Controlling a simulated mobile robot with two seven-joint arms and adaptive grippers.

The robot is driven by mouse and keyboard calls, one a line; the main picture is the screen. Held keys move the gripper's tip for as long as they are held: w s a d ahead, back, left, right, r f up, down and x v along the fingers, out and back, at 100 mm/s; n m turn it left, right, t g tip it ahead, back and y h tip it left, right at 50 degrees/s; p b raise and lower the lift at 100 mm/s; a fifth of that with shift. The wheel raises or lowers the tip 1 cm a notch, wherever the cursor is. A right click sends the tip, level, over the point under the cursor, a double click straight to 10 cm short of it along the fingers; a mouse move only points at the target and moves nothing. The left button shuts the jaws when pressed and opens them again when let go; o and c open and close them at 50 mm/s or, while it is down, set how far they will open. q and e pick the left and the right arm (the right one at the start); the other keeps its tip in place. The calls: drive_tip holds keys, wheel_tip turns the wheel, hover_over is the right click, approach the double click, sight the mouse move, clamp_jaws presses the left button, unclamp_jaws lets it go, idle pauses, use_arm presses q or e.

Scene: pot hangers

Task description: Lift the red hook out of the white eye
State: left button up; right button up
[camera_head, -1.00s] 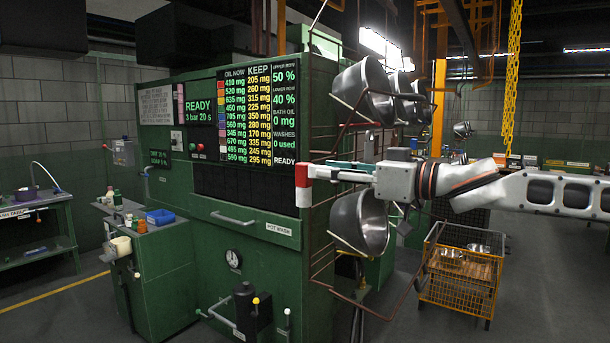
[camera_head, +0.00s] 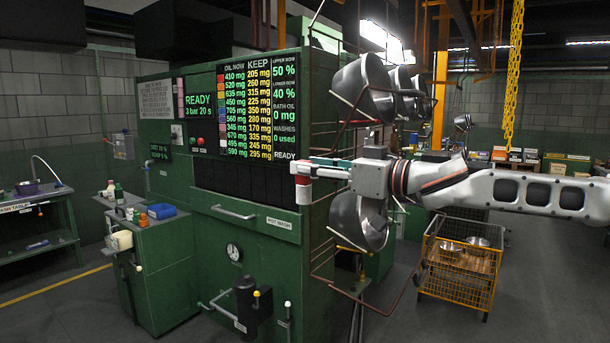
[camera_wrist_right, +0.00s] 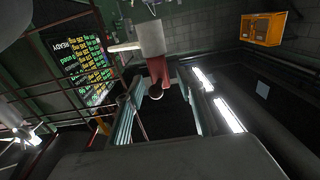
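A red and white piece (camera_head: 303,184) shows at the left end of my right gripper (camera_head: 325,167), in front of the green machine. My left gripper is not in view.
A brown wire frame (camera_head: 322,258) and metal pots (camera_head: 359,220) are close below and behind my right gripper. More pots (camera_head: 364,88) hang above. The green machine (camera_head: 265,190) stands to the left. A yellow mesh cart (camera_head: 458,282) is on the floor at right.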

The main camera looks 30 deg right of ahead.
drive_tip(key=shift+x, duration=0.95)
drive_tip(key=shift+s, duration=0.1)
clamp_jaws()
